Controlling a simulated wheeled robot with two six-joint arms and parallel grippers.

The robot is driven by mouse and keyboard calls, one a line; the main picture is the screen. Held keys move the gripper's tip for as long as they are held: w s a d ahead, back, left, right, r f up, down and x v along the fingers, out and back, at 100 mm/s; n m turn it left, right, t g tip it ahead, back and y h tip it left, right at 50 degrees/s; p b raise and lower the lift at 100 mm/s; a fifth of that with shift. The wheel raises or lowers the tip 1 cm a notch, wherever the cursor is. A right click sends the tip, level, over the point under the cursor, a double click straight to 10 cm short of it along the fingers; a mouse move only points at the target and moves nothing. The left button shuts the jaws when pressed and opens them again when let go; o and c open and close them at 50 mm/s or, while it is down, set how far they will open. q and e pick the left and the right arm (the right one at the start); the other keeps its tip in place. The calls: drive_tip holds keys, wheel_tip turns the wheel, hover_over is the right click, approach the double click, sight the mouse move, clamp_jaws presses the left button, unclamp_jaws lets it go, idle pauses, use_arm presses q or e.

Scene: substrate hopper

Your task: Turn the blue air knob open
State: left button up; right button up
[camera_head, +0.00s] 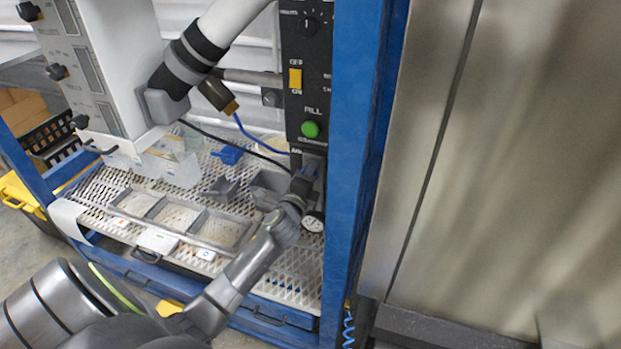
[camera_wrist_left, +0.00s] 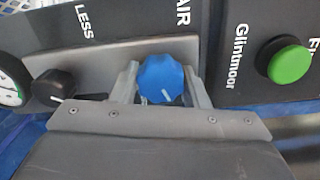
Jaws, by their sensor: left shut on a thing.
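The blue air knob (camera_wrist_left: 161,79) sits on a black control panel (camera_wrist_left: 225,40) below the "AIR" label in the left wrist view. A white pointer mark on it points toward the bottom of that view. My left gripper (camera_wrist_left: 160,88) has one finger on each side of the knob and is shut on it. In the head view my left gripper (camera_head: 304,180) reaches the lower end of the panel, and the knob is mostly hidden there. My right gripper is not in view.
A green button (camera_head: 310,129) and a yellow switch (camera_head: 295,78) sit higher on the panel. A black knob (camera_wrist_left: 52,84) and a round gauge (camera_wrist_left: 10,88) are beside the air knob. A blue frame post (camera_head: 350,150) stands close right. A grey tray (camera_head: 195,240) lies on the mesh deck.

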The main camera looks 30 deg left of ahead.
use_arm(q)
drive_tip(key=shift+n+b, duration=0.7)
drive_tip(key=shift+n, duration=1.5)
drive_tip(key=o, duration=1)
drive_tip(key=v, duration=1.7)
drive_tip(key=shift+s, duration=0.25)
